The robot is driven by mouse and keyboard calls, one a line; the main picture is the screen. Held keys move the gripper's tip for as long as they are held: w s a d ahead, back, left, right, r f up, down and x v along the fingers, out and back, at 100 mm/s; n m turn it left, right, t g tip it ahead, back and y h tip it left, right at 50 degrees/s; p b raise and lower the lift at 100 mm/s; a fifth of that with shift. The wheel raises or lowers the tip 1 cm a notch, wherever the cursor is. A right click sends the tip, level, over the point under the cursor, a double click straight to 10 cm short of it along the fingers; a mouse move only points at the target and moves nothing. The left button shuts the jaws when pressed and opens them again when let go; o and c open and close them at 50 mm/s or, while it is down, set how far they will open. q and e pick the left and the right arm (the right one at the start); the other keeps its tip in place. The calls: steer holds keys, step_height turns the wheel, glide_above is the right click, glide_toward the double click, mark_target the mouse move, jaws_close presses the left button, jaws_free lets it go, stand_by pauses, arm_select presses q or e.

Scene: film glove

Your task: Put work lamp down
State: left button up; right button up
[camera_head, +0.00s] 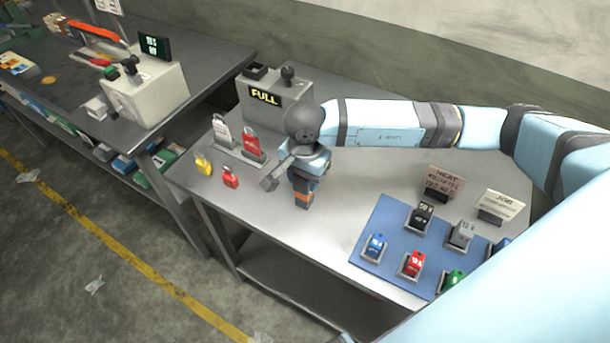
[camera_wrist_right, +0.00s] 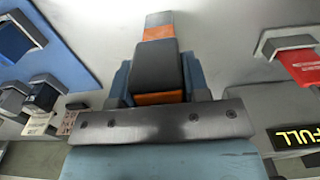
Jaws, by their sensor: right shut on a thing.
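The work lamp (camera_head: 302,197) is a small dark grey and orange piece at the middle of the bench. My right gripper (camera_head: 307,174) comes down over it from above and is shut on it. In the right wrist view the lamp (camera_wrist_right: 158,54) sits between the two blue fingers, with an orange and grey end pointing away. The lamp's lower end is close to the grey bench top (camera_head: 270,222); I cannot tell whether it touches. The gripper hides part of the lamp. My left gripper is not in view.
Left of the lamp stand a red padlock (camera_head: 230,177), a yellow padlock (camera_head: 204,163) and tags on a stand. A box with a FULL sign (camera_head: 265,98) is behind. A blue mat (camera_head: 375,220) with several coloured blocks lies right. Bench room near the front edge is clear.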

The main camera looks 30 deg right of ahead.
steer(key=shift+f, duration=0.2)
steer(key=o, duration=1)
steer(key=shift+r, duration=0.1)
steer(key=shift+r, duration=0.1)
steer(key=shift+r+p, duration=0.2)
steer(key=shift+p, duration=0.15)
steer(key=shift+r+b, duration=0.35)
step_height(320, 180, up, 11)
steer(key=shift+r+b, duration=0.1)
steer(key=shift+b, duration=0.8)
